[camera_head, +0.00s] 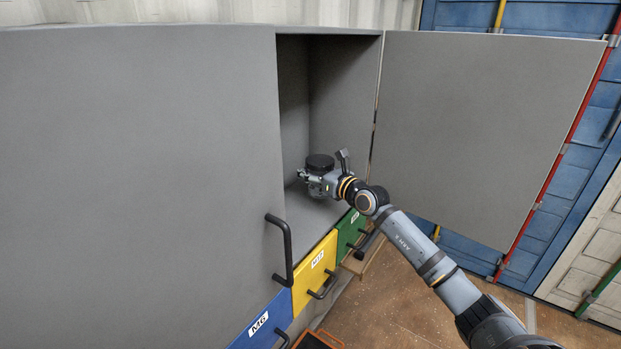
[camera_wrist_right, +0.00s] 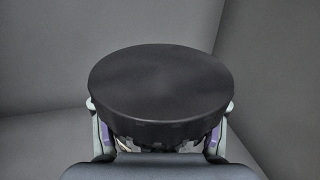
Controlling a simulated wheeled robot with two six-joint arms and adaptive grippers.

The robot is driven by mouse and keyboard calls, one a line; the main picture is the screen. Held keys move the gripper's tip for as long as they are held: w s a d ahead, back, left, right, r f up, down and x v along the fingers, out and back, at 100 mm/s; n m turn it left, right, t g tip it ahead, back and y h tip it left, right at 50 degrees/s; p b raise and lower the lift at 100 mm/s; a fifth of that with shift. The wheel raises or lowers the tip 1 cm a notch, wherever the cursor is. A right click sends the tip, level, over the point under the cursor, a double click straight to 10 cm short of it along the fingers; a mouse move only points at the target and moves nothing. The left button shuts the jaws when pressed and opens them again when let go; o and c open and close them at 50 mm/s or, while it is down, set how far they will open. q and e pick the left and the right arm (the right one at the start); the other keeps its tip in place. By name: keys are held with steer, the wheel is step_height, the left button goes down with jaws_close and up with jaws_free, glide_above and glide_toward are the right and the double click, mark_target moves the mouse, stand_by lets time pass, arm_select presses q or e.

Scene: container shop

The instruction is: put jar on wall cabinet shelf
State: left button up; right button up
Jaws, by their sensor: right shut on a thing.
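The jar, with a black lid (camera_head: 320,162), is inside the open right compartment of the grey wall cabinet (camera_head: 165,170). My right gripper (camera_head: 314,183) reaches in from the right and is shut on the jar. In the right wrist view the black lid (camera_wrist_right: 160,85) fills the middle, with a finger on each side of the jar below it. The jar looks upright, just above or on the compartment floor, the shelf (camera_head: 312,208); I cannot tell whether it touches. The jar's body is mostly hidden by the gripper and lid. My left gripper is not in view.
The right cabinet door (camera_head: 470,130) stands wide open beside my right arm. The left door is shut, with a black handle (camera_head: 283,250). Below are blue, yellow (camera_head: 314,270) and green (camera_head: 350,233) drawers with handles. The compartment around the jar looks empty.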

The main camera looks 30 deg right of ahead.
steer(key=shift+f, duration=1.45)
steer(key=shift+f, duration=0.1)
steer(key=o, duration=1.7)
steer(key=shift+o, duration=0.2)
steer(key=shift+s, duration=0.2)
steer(key=s+p, duration=0.2)
steer(key=s+r+p, duration=0.1)
steer(key=s+p, duration=0.2)
steer(key=s+d+p, duration=0.1)
steer(key=s+p, duration=0.1)
steer(key=shift+s+r+p, duration=0.15)
steer(key=shift+r+p, duration=0.05)
steer(key=shift+p, duration=0.15)
steer(key=s, duration=0.1)
steer(key=s+p, duration=0.1)
steer(key=shift+s+d+f, duration=0.2)
steer(key=shift+s+f, duration=0.15)
steer(key=shift+f, duration=0.05)
steer(key=shift+s+d+f+p, duration=0.1)
steer(key=shift+s+p, duration=0.1)
steer(key=shift+s, duration=0.2)
steer(key=shift+s+d+f+p, duration=0.1)
steer(key=shift+s+p, duration=0.1)
steer(key=shift+s, duration=0.15)
